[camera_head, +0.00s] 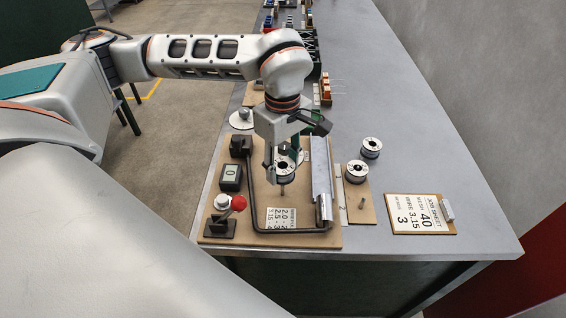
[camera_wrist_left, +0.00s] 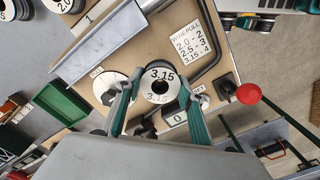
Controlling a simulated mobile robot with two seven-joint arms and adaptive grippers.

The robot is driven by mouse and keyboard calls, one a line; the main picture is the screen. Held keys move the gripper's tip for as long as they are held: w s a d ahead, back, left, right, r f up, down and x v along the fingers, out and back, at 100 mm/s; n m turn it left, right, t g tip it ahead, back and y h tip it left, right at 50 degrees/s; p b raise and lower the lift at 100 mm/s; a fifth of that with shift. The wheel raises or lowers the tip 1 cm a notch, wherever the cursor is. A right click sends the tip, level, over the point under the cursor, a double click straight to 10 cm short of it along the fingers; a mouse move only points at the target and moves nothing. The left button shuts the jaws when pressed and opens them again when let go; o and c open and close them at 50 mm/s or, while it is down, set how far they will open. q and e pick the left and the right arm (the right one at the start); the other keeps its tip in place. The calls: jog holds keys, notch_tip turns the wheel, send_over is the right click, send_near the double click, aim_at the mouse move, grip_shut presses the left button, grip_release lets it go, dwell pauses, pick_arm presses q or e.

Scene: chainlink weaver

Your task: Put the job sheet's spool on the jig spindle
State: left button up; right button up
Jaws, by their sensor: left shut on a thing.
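My left gripper (camera_head: 281,163) is shut on a round white-faced spool (camera_head: 285,164), which it holds above the jig board (camera_head: 218,240). In the left wrist view the held spool (camera_wrist_left: 160,74) reads 3.15 and sits between the green fingers (camera_wrist_left: 160,88). A short upright peg, seemingly the jig spindle (camera_head: 283,190), stands on the board just below the spool in the head view. The spool looks apart from it. The job sheet (camera_head: 421,213) at the right reads wire 3.15. My right gripper is not in view.
Two other spools (camera_head: 371,147) (camera_head: 356,171) stand at the spool board (camera_head: 358,216), whose front peg (camera_head: 362,202) is bare. A metal channel (camera_head: 321,180), bent dark rod (camera_head: 253,205), counter showing 0 (camera_head: 231,177) and red-knobbed lever (camera_head: 238,203) surround the held spool.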

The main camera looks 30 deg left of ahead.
pick_arm(q)
jog(key=shift+f+b, duration=0.3)
jog(key=shift+f, duration=0.3)
jog(key=shift+f+b, duration=0.6)
jog(key=shift+f, duration=0.2)
jog(key=shift+f+b, duration=1.35)
jog(key=shift+f, duration=0.8)
jog(key=o, duration=1.5)
jog(key=shift+r, duration=0.1)
notch_tip(320, 180, up, 12)
jog(key=shift+f, duration=0.1)
